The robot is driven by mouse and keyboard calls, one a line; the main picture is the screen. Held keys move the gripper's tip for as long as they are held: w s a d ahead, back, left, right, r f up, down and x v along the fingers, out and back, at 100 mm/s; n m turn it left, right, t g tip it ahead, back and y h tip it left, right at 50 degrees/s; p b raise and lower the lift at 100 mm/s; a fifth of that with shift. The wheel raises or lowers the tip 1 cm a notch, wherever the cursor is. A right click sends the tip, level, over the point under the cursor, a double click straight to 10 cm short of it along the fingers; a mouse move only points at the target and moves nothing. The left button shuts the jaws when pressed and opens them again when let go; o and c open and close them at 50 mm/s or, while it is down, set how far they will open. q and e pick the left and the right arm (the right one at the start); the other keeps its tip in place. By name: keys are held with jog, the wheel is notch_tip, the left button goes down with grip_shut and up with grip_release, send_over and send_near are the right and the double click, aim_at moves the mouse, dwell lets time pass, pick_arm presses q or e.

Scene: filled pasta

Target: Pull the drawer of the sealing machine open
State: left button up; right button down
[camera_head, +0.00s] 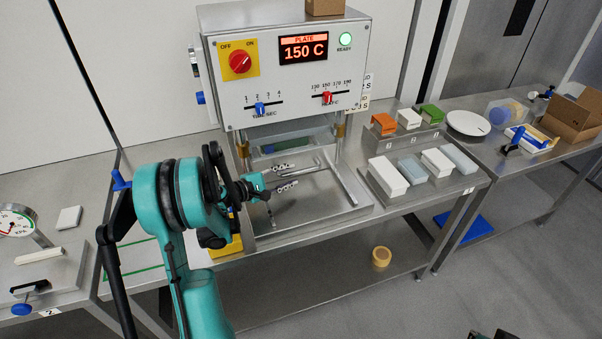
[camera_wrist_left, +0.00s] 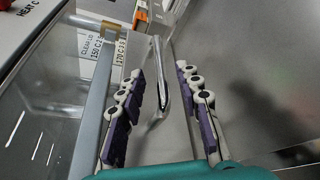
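The sealing machine (camera_head: 288,75) stands at the back of the steel bench, its plate display reading 150 C. Below its control box, between brass-coloured posts, is a low metal drawer area (camera_head: 345,185) with a clear front panel. My left gripper (camera_head: 290,176) is low in front of it, fingers pointing right. In the left wrist view the two purple-padded fingers (camera_wrist_left: 159,78) are apart, with a shiny metal handle bar (camera_wrist_left: 158,60) between them; no contact is visible. A small dark piece at the head view's bottom right edge may be my right gripper (camera_head: 480,335); its fingers are not readable.
White and grey blocks (camera_head: 388,175) stand on a tray right of the machine, with orange, white and green pieces (camera_head: 409,118) behind. A white plate (camera_head: 467,122) and cardboard box (camera_head: 574,116) are farther right. A pressure gauge (camera_head: 14,221) is at left. The bench's front strip looks clear.

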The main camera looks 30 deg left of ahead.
aim_at(295, 173)
pick_arm(q)
jog(key=b+x, duration=0.1)
jog(key=x, duration=0.4)
jog(key=shift+w+d+f, duration=0.1)
jog(key=shift+w+d, duration=0.05)
jog(key=shift+w, duration=0.15)
grip_shut()
